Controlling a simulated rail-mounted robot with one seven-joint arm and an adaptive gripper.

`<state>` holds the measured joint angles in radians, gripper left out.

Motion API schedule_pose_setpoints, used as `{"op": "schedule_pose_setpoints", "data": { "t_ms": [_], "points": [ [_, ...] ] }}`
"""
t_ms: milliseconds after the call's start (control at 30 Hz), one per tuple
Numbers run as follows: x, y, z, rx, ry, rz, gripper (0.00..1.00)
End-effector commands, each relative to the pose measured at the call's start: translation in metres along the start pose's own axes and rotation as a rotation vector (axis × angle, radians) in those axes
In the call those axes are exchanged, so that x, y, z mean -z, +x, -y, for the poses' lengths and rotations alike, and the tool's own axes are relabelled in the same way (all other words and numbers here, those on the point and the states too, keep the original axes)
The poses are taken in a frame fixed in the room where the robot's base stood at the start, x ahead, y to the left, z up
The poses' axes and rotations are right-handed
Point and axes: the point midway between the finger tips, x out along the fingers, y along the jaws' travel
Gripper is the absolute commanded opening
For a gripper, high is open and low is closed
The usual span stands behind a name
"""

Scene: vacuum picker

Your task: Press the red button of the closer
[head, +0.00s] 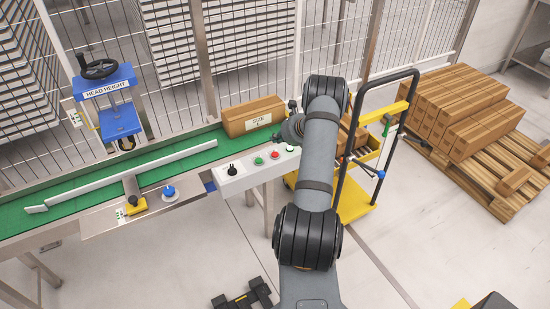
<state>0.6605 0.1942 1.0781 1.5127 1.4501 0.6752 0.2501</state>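A red button (275,155) sits on a light grey control box (247,178) along the front edge of the conveyor. On the same box are a green button (258,161) to its left, another round button (290,148) to its right and a black switch (232,170). No label naming the closer is readable. My arm rises from the bottom and bends beside the right end of the box. A grey rounded arm part is just above and right of the red button, apart from it in the picture. My gripper's fingers cannot be made out.
A cardboard box (253,118) stands on the green conveyor (185,168) behind the buttons. A blue stand with a handwheel (99,68) is at left. A yellow cart (353,202) is right of my arm, near a pallet of boxes (525,191). Wire fencing runs behind.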

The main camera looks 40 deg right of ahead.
Motion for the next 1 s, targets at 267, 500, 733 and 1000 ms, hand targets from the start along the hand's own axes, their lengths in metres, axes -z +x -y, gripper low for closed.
{"op": "schedule_pose_setpoints", "data": {
  "t_ms": [267, 500, 733, 1000],
  "points": [
    [0.027, 0.028, -0.011, 0.001, 0.000, 0.000, 0.00],
    [0.029, 0.031, -0.012, 0.000, 0.000, 0.000, 0.00],
    [0.029, 0.030, -0.012, 0.000, 0.000, 0.000, 0.00],
    [0.029, 0.030, -0.012, 0.000, 0.000, 0.000, 0.00]
  ]
}}
